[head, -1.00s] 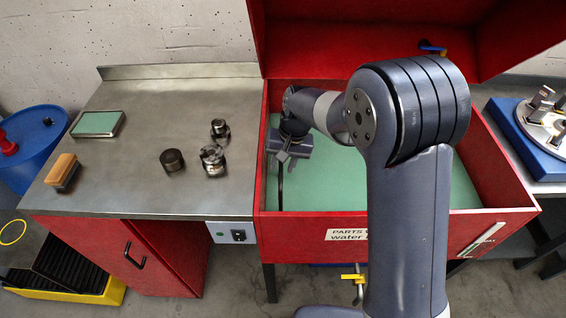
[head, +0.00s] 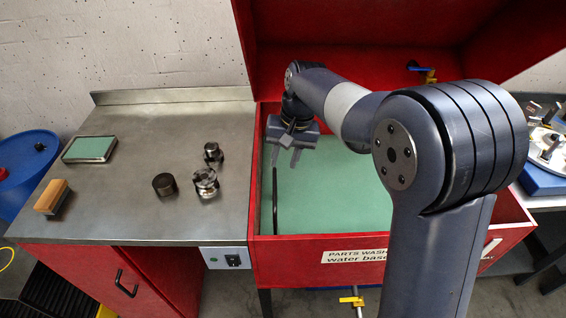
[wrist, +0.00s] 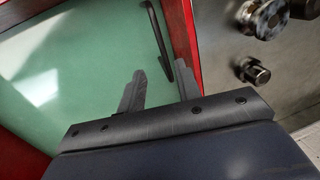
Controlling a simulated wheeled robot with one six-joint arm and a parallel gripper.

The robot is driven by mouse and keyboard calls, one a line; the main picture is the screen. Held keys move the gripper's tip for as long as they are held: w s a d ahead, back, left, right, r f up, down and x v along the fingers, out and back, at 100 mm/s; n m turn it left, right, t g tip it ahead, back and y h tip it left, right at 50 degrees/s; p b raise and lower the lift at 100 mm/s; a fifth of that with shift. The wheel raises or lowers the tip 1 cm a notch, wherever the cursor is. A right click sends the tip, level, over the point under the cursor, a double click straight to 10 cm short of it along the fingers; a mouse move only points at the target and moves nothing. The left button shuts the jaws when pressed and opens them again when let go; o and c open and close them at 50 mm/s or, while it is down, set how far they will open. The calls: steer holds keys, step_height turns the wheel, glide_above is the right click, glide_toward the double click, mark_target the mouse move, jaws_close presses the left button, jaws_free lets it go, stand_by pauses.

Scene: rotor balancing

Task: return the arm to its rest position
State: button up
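My gripper (head: 285,160) hangs over the left part of the red parts washer (head: 262,242), above its green floor (head: 335,190). In the wrist view the two fingers of my gripper (wrist: 158,80) stand apart with nothing between them. Under them lie the green floor (wrist: 60,70) and a dark bent rod (wrist: 156,40) along the washer's wall. My arm reaches in from the right of the head view, bent at the elbow. No rest position is marked in the frames.
On the steel bench (head: 120,205) stand a dark cylinder (head: 165,185), a shiny metal part (head: 206,183) and a smaller dark part (head: 213,154). A green-topped tray (head: 90,149) and an orange brush (head: 51,197) lie further left. The washer's raised red lid (head: 360,25) is behind my arm.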

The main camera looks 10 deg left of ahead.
mark_target(274, 190)
steer(key=shift+f, duration=0.1)
steer(key=f, duration=0.3)
steer(key=a+f, duration=0.1)
steer(key=f, duration=0.3)
steer(key=a+f, duration=0.1)
steer(key=f, duration=0.2)
steer(key=shift+s+f+p, duration=0.15)
steer(key=shift+s+p, duration=0.1)
steer(key=shift+p, duration=0.05)
steer(key=shift+w+a+r+p, duration=0.1)
steer(key=shift+r+p, duration=0.35)
steer(key=shift+r, duration=0.6)
steer(key=shift+f, duration=0.1)
